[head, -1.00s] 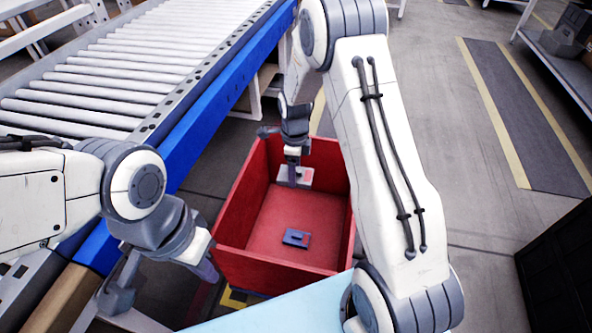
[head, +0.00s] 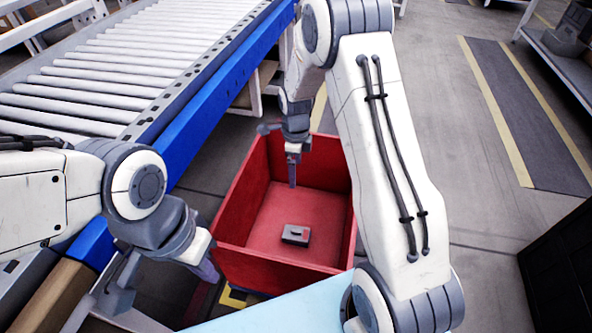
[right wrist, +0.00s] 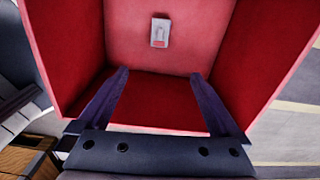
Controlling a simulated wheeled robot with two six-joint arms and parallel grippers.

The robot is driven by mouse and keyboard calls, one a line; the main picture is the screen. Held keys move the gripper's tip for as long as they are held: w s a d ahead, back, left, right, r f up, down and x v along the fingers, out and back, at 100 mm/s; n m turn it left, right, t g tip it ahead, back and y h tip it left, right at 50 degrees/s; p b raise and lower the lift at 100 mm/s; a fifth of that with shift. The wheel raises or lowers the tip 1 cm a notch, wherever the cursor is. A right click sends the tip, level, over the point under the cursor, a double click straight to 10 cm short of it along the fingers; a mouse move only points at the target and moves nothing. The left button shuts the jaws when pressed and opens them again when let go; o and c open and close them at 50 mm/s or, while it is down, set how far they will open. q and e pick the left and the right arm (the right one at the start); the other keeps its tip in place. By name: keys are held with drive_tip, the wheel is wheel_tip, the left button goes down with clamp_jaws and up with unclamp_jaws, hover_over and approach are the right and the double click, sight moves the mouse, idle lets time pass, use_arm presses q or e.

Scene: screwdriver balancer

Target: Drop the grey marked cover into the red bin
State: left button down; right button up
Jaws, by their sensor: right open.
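The grey cover (head: 296,235) with a red mark lies on the floor of the red bin (head: 231,211). In the right wrist view the cover (right wrist: 160,32) lies flat, beyond the fingertips and apart from them. My right gripper (head: 292,178) hangs over the bin, above the cover. In the right wrist view its fingers (right wrist: 160,75) are spread with nothing between them. My left gripper (head: 208,270) is at the bin's near left, outside it. Its fingers overlap in the picture, so I cannot tell their opening.
A roller conveyor (head: 115,75) with a blue side rail (head: 215,90) runs along the left. A light blue surface (head: 270,312) is at the near edge. A dark cabinet (head: 560,260) stands at the right. The floor right of my right arm is clear.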

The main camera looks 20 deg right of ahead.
wheel_tip(320, 180, up, 9)
drive_tip(key=p, duration=0.2)
drive_tip(key=shift+f, duration=0.15)
drive_tip(key=s+a+r+n, duration=0.9)
drive_tip(key=s+a+n, duration=0.45)
drive_tip(key=n, duration=0.25)
drive_tip(key=s+a+r+n+y, duration=0.1)
drive_tip(key=s+a+r+n, duration=0.1)
drive_tip(key=s+n, duration=1.4)
wheel_tip(320, 180, up, 27)
drive_tip(key=p, duration=2.7)
drive_tip(key=shift+w+m, duration=0.2)
drive_tip(key=shift+m, duration=0.1)
